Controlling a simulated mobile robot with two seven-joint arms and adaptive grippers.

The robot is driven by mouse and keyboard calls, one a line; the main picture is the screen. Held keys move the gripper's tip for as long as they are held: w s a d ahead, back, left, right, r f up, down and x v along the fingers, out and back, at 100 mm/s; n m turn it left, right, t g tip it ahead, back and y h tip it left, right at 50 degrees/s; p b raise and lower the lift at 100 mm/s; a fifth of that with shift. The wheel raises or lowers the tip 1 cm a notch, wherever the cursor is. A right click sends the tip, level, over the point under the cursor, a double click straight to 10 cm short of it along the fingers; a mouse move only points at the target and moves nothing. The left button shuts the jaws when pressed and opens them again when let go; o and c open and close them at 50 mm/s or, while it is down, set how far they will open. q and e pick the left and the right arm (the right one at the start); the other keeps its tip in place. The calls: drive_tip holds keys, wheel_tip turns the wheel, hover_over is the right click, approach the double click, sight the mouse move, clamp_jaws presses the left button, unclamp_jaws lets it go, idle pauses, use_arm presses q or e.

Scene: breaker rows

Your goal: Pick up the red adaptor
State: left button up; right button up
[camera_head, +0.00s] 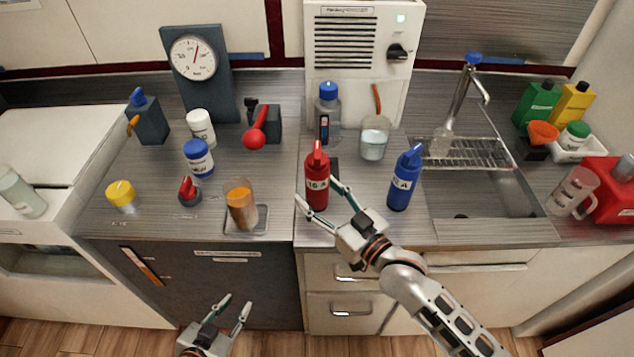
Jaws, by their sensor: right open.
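The red adaptor (317,170), a bottle-shaped piece with a white label reading like "16 A", stands upright on the counter left of the sink. My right gripper (316,192) is open at its front, one finger toward its left side and the other toward its right side. I cannot tell whether the fingers touch it. My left gripper (238,301) is open and empty, low in front of the cabinet and away from the counter objects.
A blue adaptor-like piece (404,182) stands to the right, near the sink (480,190). A clear beaker (374,140) and a blue-capped bottle (328,112) stand behind.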

drive_tip(key=shift+w+a, duration=0.15)
drive_tip(key=shift+w, duration=0.1)
drive_tip(key=c, duration=1.5)
drive_tip(key=shift+c, duration=0.5)
drive_tip(key=shift+r, duration=0.2)
